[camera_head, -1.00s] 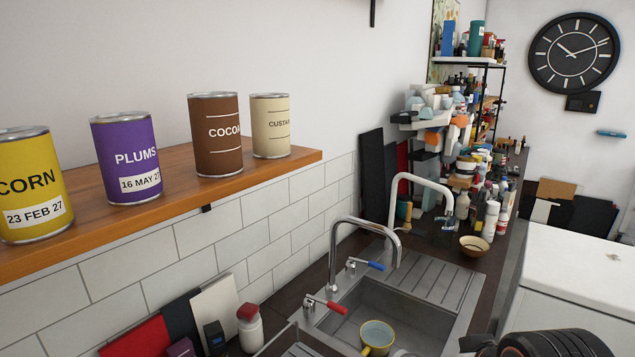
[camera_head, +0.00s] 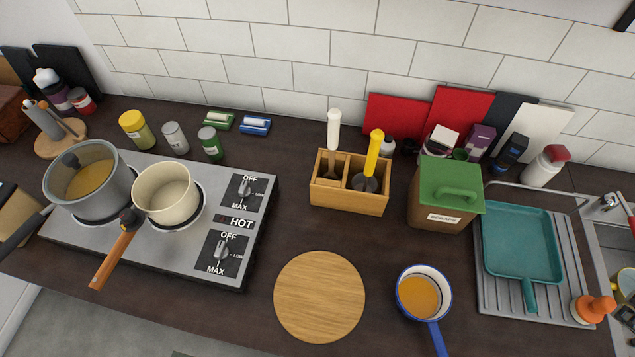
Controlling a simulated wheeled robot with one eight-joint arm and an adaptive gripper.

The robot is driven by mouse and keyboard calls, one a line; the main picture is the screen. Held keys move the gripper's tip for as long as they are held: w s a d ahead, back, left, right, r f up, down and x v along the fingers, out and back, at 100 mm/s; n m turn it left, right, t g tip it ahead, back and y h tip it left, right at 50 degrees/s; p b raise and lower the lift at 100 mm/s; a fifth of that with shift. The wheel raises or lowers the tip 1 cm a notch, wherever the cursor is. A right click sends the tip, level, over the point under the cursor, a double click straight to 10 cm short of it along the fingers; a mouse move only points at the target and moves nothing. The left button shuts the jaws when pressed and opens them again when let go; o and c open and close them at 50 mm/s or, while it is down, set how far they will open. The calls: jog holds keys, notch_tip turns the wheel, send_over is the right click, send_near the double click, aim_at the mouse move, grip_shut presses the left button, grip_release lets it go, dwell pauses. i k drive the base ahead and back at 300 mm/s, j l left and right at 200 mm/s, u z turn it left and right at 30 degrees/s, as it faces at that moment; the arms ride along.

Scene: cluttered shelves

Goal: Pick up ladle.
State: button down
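A wooden utensil box (camera_head: 348,202) stands on the dark counter near the tiled wall. Two utensils stand handle up in it, one with a white handle (camera_head: 334,130) and one with a yellow handle (camera_head: 374,152). The yellow-handled one has a dark, rounded head low in the right compartment and may be the ladle. The head of the white-handled one is partly hidden, so I cannot tell which is the ladle. My gripper is not in view.
A hob (camera_head: 225,262) with a grey pot (camera_head: 92,205) and a cream saucepan (camera_head: 152,220) is left. A round board (camera_head: 320,297) and blue-handled saucepan (camera_head: 402,280) lie in front. A green-lidded scraps bin (camera_head: 440,215) stands right of the box.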

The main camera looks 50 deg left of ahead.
aim_at(369, 164)
jog(key=u, duration=1.7)
jog(key=j+z, duration=0.4)
jog(key=j, duration=0.2)
jog(key=j+z, duration=0.4)
jog(key=j, duration=0.25)
jog(key=k+j+z, duration=0.2)
jog(key=j+z, duration=0.2)
jog(key=j, duration=0.15)
jog(key=l+u, duration=0.15)
jog(key=j+z, duration=0.15)
jog(key=j, duration=0.1)
